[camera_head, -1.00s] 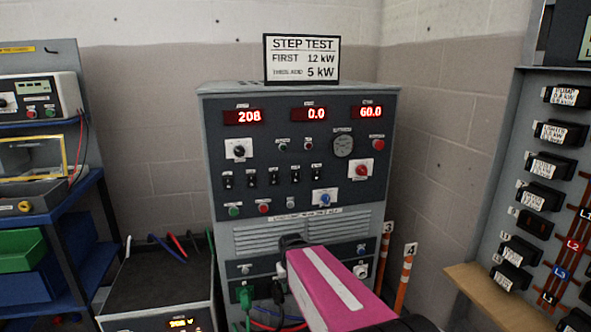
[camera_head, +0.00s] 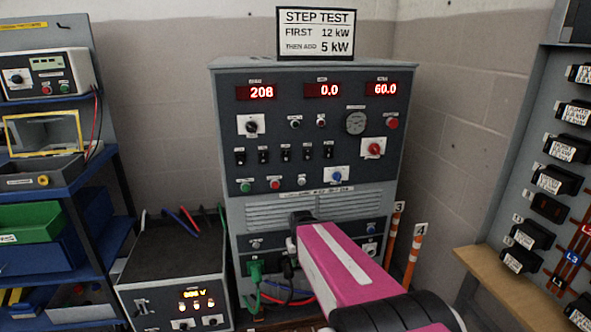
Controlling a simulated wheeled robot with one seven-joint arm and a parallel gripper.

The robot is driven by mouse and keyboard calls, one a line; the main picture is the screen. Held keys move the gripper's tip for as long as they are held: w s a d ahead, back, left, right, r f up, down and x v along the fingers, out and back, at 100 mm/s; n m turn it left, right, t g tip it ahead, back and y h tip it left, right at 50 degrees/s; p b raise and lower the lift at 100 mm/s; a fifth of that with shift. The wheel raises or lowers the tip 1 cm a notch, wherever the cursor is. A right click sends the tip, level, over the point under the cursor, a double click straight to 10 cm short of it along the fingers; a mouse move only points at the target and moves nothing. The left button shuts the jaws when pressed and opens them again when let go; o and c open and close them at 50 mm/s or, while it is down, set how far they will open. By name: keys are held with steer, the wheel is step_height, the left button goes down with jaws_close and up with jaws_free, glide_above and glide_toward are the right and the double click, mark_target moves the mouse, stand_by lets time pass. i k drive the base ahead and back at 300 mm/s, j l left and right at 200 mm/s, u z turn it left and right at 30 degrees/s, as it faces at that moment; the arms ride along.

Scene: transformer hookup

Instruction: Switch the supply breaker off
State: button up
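The grey test cabinet (camera_head: 232,215) stands upright in the middle of the head view. Its red displays read 208, 0.0 and 60.0. Its dark panel carries a black rotary knob (camera_head: 251,126), a red rotary knob (camera_head: 373,147), a blue knob (camera_head: 337,176) and a row of small black toggle switches (camera_head: 285,155). The labels are too small to read, so I cannot tell which control is the supply breaker. My pink arm link reaches from the lower right toward the cabinet's lower front. Its dark far end covers part of the vents. No gripper fingers show.
A sign reading STEP TEST (camera_head: 316,33) stands on the cabinet. A bench unit (camera_head: 168,295) with a lit display is at lower left, beside a blue shelf rack (camera_head: 60,185). A board of black breakers (camera_head: 559,180) and a wooden ledge (camera_head: 500,285) are at right.

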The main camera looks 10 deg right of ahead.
mark_target(135, 313)
steer(key=u, duration=1.35)
